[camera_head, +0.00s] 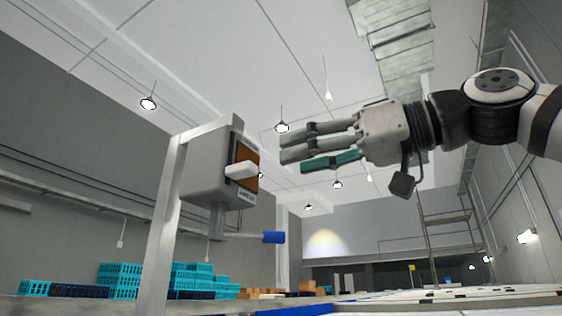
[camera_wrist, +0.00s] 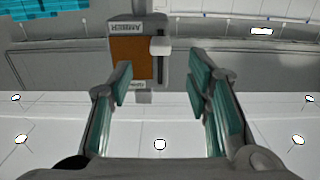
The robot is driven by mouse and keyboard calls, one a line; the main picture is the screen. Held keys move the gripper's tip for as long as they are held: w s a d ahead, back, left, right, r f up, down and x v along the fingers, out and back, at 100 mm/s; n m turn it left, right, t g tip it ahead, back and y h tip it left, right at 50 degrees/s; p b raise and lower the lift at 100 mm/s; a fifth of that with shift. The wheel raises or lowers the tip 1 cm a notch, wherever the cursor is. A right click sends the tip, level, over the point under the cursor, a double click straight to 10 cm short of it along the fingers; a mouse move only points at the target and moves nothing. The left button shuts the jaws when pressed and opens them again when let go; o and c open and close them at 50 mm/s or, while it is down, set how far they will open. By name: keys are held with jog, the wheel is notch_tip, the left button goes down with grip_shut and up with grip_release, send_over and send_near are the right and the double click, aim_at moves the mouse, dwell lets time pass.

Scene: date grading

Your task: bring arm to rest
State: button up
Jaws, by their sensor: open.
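My gripper (camera_head: 297,149) is at the upper right of the head view, on my arm that reaches in from the right edge. Its fingers point left, toward a grey box with an orange panel (camera_head: 246,168) on a post. In the wrist view my gripper (camera_wrist: 160,82) shows its green-padded fingers spread wide, with nothing between them. The orange panel (camera_wrist: 133,60) and a white lever or block (camera_wrist: 160,46) appear beyond the fingertips, upside down. The gripper looks apart from the box, though the exact distance is hard to tell.
A pale post (camera_head: 163,225) carries the box, with a blue-tipped rod (camera_head: 272,237) below it. Stacked teal crates (camera_head: 120,276) stand at the lower left. A metal rack (camera_head: 446,232) stands behind at the right. The space around my gripper looks open.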

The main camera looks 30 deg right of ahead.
jog(key=shift+s+d, duration=0.25)
jog(key=shift+s, duration=0.25)
jog(key=w+a+f+m+g+h+p, duration=0.1)
jog(key=a+f+g+h, duration=0.2)
jog(key=f, duration=0.9)
jog(key=w+a+f+m+g+h, duration=0.15)
jog(key=a+f, duration=0.25)
jog(key=f, duration=0.8)
jog(key=s+d+f+m+g+h, duration=0.1)
jog(key=s+f+g+h, duration=0.1)
jog(key=f, duration=1.1)
jog(key=s+d+f+m+g+h, duration=0.1)
jog(key=s+f+g, duration=0.4)
jog(key=f, duration=0.9)
jog(key=shift+s+d+m+h+p, duration=0.2)
jog(key=shift+s+m+h+p, duration=0.25)
jog(key=shift+s+m+h, duration=0.3)
